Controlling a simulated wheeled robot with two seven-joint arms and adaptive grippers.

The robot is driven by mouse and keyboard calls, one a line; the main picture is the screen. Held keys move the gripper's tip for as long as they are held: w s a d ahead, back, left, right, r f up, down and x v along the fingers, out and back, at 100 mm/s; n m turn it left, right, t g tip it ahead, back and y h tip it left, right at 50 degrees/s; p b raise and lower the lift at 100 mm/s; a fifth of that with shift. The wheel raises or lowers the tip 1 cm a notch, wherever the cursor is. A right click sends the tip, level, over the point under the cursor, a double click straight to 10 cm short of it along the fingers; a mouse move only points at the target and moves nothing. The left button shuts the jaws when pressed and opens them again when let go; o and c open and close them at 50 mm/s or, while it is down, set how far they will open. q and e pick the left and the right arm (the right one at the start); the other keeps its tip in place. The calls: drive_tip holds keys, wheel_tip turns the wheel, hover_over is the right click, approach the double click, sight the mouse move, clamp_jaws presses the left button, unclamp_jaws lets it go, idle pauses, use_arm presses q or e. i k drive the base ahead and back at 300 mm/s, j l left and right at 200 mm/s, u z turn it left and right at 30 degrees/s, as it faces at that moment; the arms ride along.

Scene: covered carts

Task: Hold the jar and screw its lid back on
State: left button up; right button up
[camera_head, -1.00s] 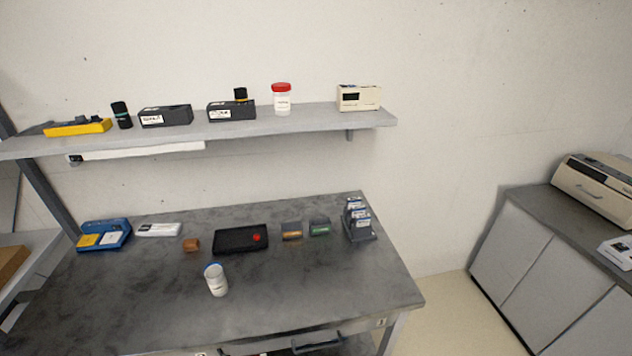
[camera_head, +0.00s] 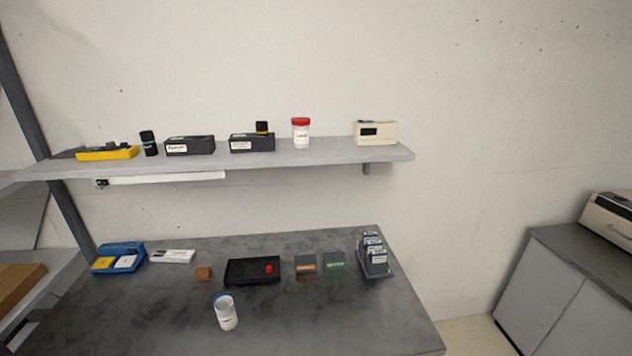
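A whitish, partly see-through jar (camera_head: 227,315) with a pale label stands on the grey table near the front, left of the middle. A blue ring shows around its top; I cannot tell whether this is part of the jar or a lid. A small red round piece (camera_head: 269,268) lies in the black tray (camera_head: 240,281) behind the jar; it may be a lid. Another white jar with a red lid (camera_head: 300,133) stands upright on the wall shelf. Neither of my grippers is in view.
The shelf (camera_head: 330,154) overhangs the back. Table space around the jar is clear.

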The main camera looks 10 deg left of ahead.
sight(226, 314)
drive_tip(key=i+j+u, duration=0.1)
drive_tip(key=u, duration=0.4)
drive_tip(key=i+j+u, duration=0.2)
drive_tip(key=u, duration=0.25)
drive_tip(key=j, duration=1.7)
